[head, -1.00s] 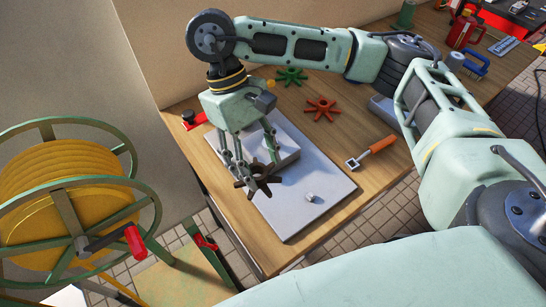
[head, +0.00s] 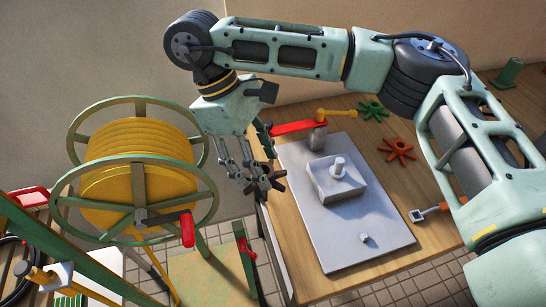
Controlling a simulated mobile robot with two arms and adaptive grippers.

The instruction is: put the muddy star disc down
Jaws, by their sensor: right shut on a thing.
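The muddy star disc (head: 267,180), dark brown with several short arms, hangs in my right gripper (head: 251,178). The fingers are shut on it, and they hide part of it. The gripper points down at the table's left edge, left of the grey plate. I cannot tell the disc's exact height or whether it touches anything. A green star disc (head: 373,110) and a red star disc (head: 398,149) lie on the wooden table (head: 440,235), right of the plate. My left gripper is out of view.
The pale grey plate (head: 350,225) bears a square block with an upright peg (head: 338,168) and a small metal piece (head: 365,238). A red-handled clamp (head: 300,127) stands behind the plate. A yellow hose reel (head: 137,175) stands left of the table.

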